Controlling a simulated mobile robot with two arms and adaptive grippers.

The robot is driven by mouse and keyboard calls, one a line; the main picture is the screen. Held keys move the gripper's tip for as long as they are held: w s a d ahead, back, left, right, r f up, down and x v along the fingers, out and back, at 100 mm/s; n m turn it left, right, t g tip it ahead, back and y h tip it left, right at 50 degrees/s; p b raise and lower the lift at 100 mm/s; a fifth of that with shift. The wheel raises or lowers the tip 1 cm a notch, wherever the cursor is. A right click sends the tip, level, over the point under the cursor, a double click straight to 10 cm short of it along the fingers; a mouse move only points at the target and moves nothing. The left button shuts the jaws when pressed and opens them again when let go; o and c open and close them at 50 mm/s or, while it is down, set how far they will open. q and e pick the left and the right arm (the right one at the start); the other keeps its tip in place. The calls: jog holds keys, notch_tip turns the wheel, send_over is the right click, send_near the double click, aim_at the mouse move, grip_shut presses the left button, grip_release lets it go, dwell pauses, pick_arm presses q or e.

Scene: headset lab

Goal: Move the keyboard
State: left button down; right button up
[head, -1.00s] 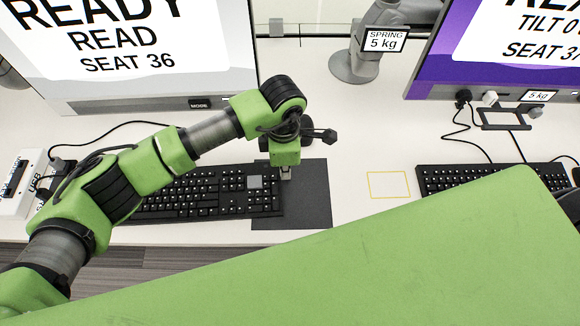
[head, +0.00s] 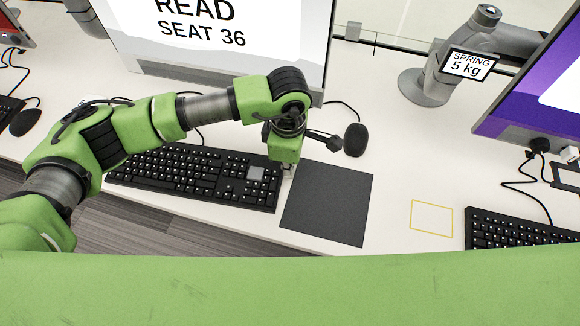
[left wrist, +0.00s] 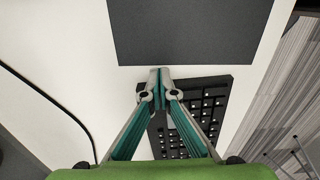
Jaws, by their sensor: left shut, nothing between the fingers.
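The black keyboard (head: 190,178) lies flat on the white desk below the monitor marked SEAT 36. Part of its far side is behind my left arm. My left gripper (head: 288,172) is at the keyboard's right end, between it and a dark mat (head: 328,205). I cannot tell if the fingertips touch the keyboard. My right gripper is not in view.
A black mouse (head: 355,140) sits behind the mat. A yellow outlined rectangle (head: 431,218) marks the desk to the right, beside another keyboard (head: 515,232). A grey monitor arm (head: 440,80) with a SPRING 5 kg label stands behind. Desk between mat and outline is clear.

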pick_arm(q)
notch_tip(320, 180, up, 12)
dwell(0.4)
